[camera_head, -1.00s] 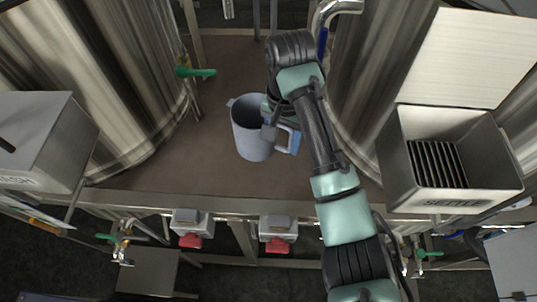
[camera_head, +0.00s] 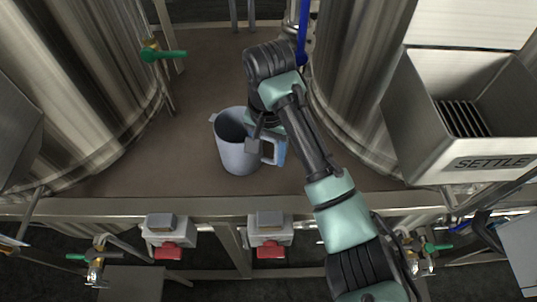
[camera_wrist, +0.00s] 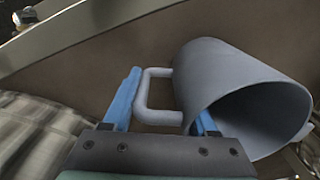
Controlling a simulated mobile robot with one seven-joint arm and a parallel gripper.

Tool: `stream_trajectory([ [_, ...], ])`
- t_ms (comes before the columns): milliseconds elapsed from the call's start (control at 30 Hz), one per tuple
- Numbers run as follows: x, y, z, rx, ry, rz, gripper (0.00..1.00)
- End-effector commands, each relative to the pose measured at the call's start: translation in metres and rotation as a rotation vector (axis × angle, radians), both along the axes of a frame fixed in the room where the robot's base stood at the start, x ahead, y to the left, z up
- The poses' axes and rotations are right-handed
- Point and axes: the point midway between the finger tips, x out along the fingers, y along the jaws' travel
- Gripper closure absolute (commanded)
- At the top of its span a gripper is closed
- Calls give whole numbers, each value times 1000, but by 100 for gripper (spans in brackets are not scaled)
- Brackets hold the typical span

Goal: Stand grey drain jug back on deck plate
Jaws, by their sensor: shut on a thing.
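The grey drain jug (camera_head: 238,155) is over the brown deck plate (camera_head: 205,75), between the two large tanks. Its mouth faces up and its handle is on the right. My gripper (camera_head: 269,148) is shut on the handle, beside the jug body. In the wrist view the jug (camera_wrist: 235,85) fills the right side with its open mouth toward lower right. Its handle passes between the blue fingers of my gripper (camera_wrist: 168,98). The jug looks roughly upright, but I cannot tell whether its base touches the plate.
A left tank (camera_head: 75,90) and a right tank (camera_head: 360,80) flank the deck. A green valve lever (camera_head: 165,54) sticks out from the left tank. A steel bin marked SETTLE (camera_head: 488,163) stands at right. Red-knobbed boxes hang below the front rail (camera_head: 125,208). The deck around the jug looks clear.

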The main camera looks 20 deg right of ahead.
Motion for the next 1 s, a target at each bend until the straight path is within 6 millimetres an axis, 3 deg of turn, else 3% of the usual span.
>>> stream_trajectory([
  [300, 0, 0, -1, 0, -1, 0, 100],
  [333, 0, 0, -2, 0, -1, 0, 38],
  [500, 0, 0, -1, -1, -1, 0, 12],
  [800, 0, 0, 0, -1, -1, 0, 12],
  [1000, 0, 0, 19, 1, -1, 0, 12],
])
